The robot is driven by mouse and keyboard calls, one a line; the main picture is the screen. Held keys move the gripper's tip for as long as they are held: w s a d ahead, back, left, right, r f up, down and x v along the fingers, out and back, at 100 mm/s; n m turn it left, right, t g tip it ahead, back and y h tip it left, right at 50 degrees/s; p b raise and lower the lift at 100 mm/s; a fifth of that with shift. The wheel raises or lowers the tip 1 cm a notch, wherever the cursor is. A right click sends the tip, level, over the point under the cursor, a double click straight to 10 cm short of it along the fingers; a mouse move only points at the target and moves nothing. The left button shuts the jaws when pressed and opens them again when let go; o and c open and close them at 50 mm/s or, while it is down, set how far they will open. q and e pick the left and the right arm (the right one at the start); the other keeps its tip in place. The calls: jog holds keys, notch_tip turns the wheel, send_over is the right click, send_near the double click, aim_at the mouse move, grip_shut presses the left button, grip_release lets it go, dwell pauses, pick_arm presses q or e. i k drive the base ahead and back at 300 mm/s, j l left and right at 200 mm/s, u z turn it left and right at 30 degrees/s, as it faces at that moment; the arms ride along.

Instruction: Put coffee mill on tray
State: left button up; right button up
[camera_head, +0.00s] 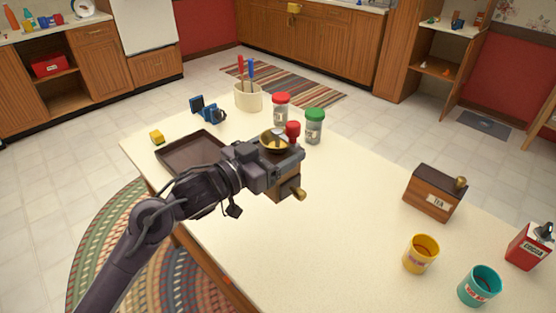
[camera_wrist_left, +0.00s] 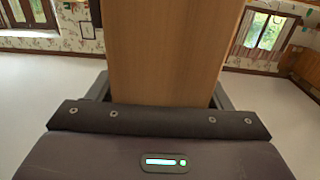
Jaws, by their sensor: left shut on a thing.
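The coffee mill (camera_head: 287,186) has a wooden body, a brass bowl on top, a red knob and a small drawer knob. My left gripper (camera_head: 277,169) is shut on it, above the table's middle left. In the left wrist view the mill's wooden side (camera_wrist_left: 172,50) fills the space between the fingers (camera_wrist_left: 160,95). The dark brown tray (camera_head: 172,162) lies on the table just left of the gripper, its right part hidden behind my wrist. Whether the mill touches the table is hard to tell. My right gripper is not in view.
A red-lidded jar (camera_head: 280,110) and a green-lidded jar (camera_head: 314,128) stand behind the mill. The table's middle is clear.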

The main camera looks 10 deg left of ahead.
aim_at(197, 169)
jog(key=i+j+z, duration=0.15)
jog(key=j, duration=0.55)
jog(key=i+j+z, duration=0.15)
jog(key=j, duration=0.6)
jog(key=j+z, duration=0.15)
jog(key=j, duration=0.55)
